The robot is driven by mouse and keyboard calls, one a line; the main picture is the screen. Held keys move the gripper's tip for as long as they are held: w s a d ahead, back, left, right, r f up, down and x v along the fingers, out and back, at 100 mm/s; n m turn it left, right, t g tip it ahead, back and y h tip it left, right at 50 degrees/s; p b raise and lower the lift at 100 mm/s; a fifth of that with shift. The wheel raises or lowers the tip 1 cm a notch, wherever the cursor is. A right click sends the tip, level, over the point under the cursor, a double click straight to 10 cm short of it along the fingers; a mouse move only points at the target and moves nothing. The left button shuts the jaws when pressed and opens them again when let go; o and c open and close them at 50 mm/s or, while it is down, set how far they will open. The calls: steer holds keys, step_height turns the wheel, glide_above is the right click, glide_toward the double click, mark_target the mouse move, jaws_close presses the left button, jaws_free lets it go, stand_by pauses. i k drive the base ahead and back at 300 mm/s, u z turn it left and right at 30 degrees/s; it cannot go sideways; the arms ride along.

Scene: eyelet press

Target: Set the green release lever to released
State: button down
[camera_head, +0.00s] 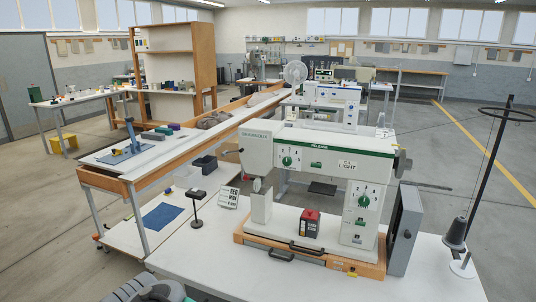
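The white eyelet press (320,150) stands on the table right of centre, on an orange-brown base (300,254). A green strip with small lettering runs along the top of its arm. A round green knob (287,161) is on the head and a second green knob (363,201) is on the column. A small green part (360,222) sits below the second knob. I cannot tell which green part is the release lever, nor its position. Rounded grey parts, seemingly of my arm, show at the bottom left edge. My gripper's fingertips are not visible.
A red-topped dark box (309,223) stands on the press base. A small sign (229,198) and a black stand (197,208) are left of it. A grey panel (404,230) and thread stand (456,232) are at right. The white table's (195,265) front left is clear.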

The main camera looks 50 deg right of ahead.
mark_target(317, 165)
steer(key=z, duration=0.05)
steer(key=i, duration=0.75)
steer(key=z, duration=0.9)
steer(key=i, duration=0.5)
steer(key=z, duration=0.55)
